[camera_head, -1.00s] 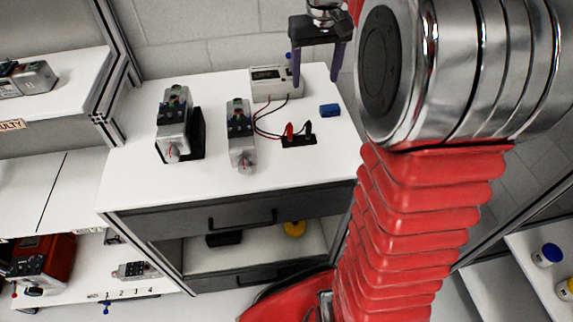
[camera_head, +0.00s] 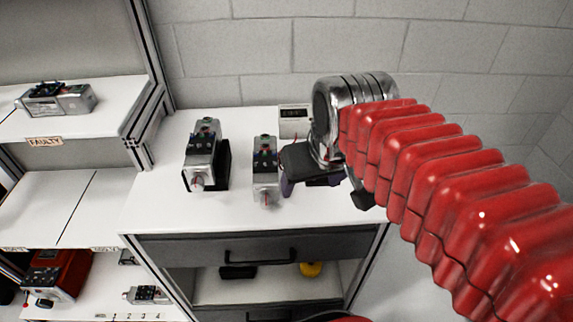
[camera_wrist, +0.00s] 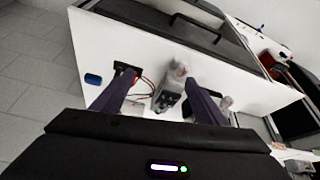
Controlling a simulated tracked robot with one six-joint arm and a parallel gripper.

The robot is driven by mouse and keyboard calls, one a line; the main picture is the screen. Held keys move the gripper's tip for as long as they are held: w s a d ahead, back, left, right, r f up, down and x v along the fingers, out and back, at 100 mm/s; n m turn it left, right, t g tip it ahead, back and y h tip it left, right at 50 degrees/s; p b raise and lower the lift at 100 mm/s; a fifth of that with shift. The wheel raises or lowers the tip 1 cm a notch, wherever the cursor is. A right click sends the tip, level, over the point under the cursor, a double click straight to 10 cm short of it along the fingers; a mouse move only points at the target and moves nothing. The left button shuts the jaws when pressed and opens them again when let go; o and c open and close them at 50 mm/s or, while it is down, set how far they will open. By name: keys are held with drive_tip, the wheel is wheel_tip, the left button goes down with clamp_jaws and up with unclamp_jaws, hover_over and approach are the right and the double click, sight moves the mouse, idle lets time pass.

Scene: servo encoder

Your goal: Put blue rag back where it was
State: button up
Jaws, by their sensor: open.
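A small blue item (camera_wrist: 93,79), which looks like the folded blue rag, lies on the white worktop (camera_wrist: 262,98) near its edge in the wrist view. In the head view my arm hides it. My gripper (camera_wrist: 160,80) is open and empty, its dark fingers spread apart over the worktop. The rag lies outside the fingers, beyond the left one. In the head view my gripper (camera_head: 322,187) is over the right part of the worktop, beside a servo motor. I cannot tell its exact height above the surface.
Two grey servo motors stand on the worktop, one at the left (camera_head: 202,158) and one in the middle (camera_head: 265,168). A meter box (camera_head: 294,120) stands behind. Red and black leads (camera_wrist: 140,82) lie near my gripper. A shelf marked FAULTY (camera_head: 45,141) is at the left.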

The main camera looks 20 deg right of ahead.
drive_tip(key=shift+t, duration=0.4)
drive_tip(key=s+f, duration=0.1)
drive_tip(key=s+a, duration=0.1)
drive_tip(key=s, duration=0.1)
drive_tip(key=s+a+f, duration=0.1)
drive_tip(key=shift+s+a+f, duration=0.1)
drive_tip(key=shift+s+f, duration=0.05)
drive_tip(key=shift+f, duration=0.2)
